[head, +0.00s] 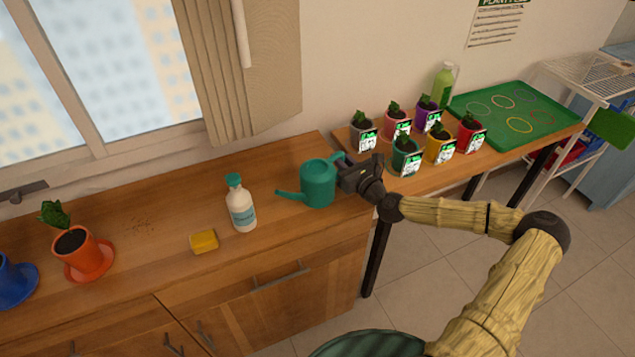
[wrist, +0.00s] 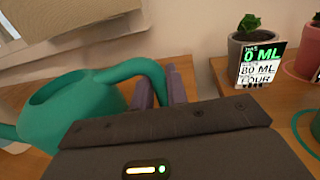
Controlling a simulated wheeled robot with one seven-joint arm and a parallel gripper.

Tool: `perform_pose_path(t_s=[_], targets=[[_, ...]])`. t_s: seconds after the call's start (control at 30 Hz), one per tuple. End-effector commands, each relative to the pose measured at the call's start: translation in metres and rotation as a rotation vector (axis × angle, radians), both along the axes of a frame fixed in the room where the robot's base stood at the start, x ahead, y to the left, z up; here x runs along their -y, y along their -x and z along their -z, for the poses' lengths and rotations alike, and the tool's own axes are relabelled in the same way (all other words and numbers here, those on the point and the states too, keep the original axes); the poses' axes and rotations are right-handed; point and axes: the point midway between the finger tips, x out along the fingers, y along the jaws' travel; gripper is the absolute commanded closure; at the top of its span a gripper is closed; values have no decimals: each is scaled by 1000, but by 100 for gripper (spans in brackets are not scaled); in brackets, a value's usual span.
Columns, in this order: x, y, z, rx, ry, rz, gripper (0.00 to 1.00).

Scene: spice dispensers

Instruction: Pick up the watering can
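The teal watering can (head: 318,186) stands upright at the right end of the wooden counter, its spout pointing left and its handle on the right. My gripper (head: 343,165) reaches it from the right, at the handle. In the wrist view the can (wrist: 75,105) fills the left side. Its curved handle passes down between the two purple-grey fingers of my gripper (wrist: 160,92), which sit close together on either side of it. The lower part of the handle is hidden by the gripper body. I see no clear gap between the can and the counter.
A white bottle with a teal cap (head: 242,208) and a yellow sponge (head: 204,242) stand left of the can. An orange potted plant (head: 82,255) is farther left. Several labelled pots, including a grey one (head: 363,133), and a green tray (head: 515,112) occupy the right table.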

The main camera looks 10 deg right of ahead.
Motion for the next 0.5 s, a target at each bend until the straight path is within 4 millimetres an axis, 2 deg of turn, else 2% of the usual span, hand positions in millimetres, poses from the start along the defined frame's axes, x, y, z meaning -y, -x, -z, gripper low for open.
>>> perform_pose_path(t_s=[0.37,0.5], targets=[[0,0,-1,1,-2,0,100],[0,0,-7,3,-1,0,100]])
